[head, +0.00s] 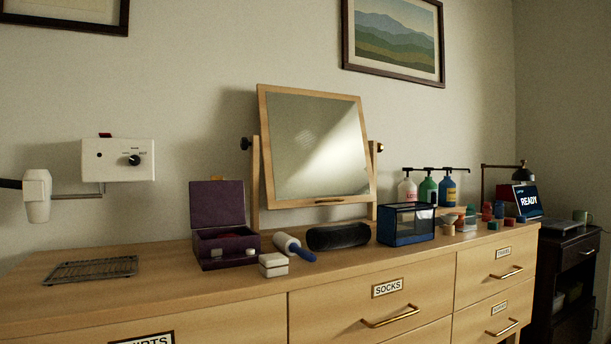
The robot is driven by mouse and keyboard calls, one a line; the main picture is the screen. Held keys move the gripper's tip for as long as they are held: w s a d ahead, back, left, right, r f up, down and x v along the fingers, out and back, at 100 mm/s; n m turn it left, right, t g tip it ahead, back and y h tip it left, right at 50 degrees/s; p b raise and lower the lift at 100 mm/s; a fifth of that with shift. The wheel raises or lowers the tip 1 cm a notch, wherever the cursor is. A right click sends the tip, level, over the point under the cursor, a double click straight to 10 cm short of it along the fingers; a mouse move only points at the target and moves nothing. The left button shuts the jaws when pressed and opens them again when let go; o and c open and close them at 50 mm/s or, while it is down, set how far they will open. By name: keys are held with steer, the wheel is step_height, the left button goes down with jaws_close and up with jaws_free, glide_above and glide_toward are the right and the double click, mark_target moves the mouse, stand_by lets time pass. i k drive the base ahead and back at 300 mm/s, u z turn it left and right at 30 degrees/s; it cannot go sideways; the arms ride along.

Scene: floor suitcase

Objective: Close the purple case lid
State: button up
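The purple case (215,262) stands on the left half of the wooden dresser top (150,280). Its lid (217,203) is open and stands upright at the back. Something red shows inside the case, and a pale clasp or knob shows at its front right. The contents are mostly hidden by the front wall. My gripper is not in view.
A wire rack (92,269) lies left of the case. A small white box (273,265) and a lint roller (293,247) are close on its right. A tilting mirror (317,147) stands behind. A white wall unit (118,160) hangs at upper left.

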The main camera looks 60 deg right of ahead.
mark_target(218, 201)
steer(key=z, duration=1.85)
